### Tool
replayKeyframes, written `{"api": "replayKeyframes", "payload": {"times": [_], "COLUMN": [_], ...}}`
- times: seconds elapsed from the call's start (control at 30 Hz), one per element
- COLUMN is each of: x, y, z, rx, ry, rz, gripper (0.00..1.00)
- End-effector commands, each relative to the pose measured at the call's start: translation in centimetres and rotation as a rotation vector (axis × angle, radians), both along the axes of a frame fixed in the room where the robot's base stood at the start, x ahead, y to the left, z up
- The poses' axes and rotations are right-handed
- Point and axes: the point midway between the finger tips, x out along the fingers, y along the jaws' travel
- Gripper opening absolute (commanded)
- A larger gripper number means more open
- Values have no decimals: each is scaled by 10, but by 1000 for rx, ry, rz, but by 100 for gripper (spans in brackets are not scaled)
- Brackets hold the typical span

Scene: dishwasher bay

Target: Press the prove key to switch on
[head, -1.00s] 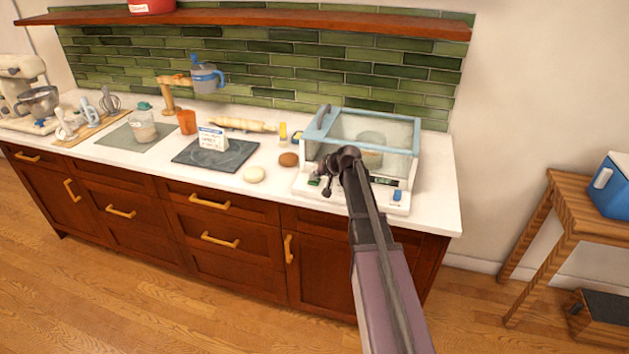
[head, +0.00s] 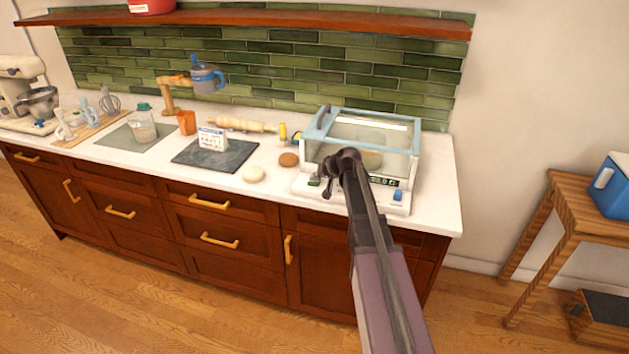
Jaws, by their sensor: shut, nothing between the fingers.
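The glass-lidded proving box (head: 411,165) stands at the right end of the counter, with a pale blue frame and a white front panel. A dark display (head: 384,181) on the panel shows lit marks. A small green key (head: 314,182) is at the panel's left and a blue key (head: 398,196) at its right; I cannot read labels. My gripper (head: 327,191) is shut and empty, pointing down at the panel's left part, just right of the green key. Contact is too small to tell. My gripper and arm hide part of the panel. A bowl shows dimly behind the glass.
Left of the box are a brown egg-shaped piece (head: 288,159), a pale one (head: 254,174) and a dark slate (head: 190,157) with a card (head: 212,138). A rolling pin (head: 240,125) lies behind. A shelf (head: 300,20) runs above; a wooden table (head: 575,215) stands right.

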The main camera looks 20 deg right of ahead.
Motion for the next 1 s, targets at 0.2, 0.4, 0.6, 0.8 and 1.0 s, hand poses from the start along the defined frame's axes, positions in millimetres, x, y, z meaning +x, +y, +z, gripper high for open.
{"api": "replayKeyframes", "payload": {"times": [0.2, 0.4, 0.6, 0.8, 1.0], "x": [0, 0, 0, 0, 0], "y": [0, 0, 0, 0, 0], "z": [7, 8, 8, 16, 31], "rx": [-1, 0, 0, 0, 0], "ry": [0, 1, 0, 0, 0], "rz": [1, 1, 0, 0, 0], "gripper": [0, 0, 0, 0, 0]}}
